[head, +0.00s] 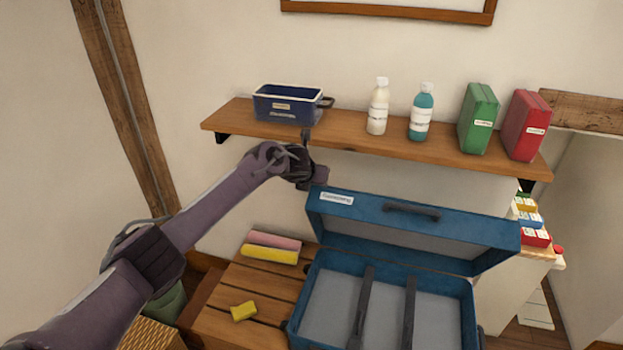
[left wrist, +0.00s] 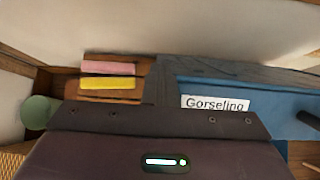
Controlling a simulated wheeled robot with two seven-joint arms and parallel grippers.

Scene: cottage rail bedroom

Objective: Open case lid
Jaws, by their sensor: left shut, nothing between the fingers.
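A blue case (head: 310,300) stands on the slatted wooden bench with its lid (head: 345,222) raised and tilted back, so its grey inside with two dark straps shows. The lid bears a white label and a dark handle (head: 412,211). The lid's labelled face (left wrist: 280,102) also shows at the right of the left wrist view. My left gripper (head: 314,177) is shut and empty beside the lid's upper left corner. I cannot tell whether it touches the lid. Its fingertips are hard to make out. My right gripper is not in view.
A wall shelf (head: 350,143) above the lid holds a blue bin (head: 287,106), two bottles and green and red boxes. A white cabinet (head: 500,290) stands at right.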

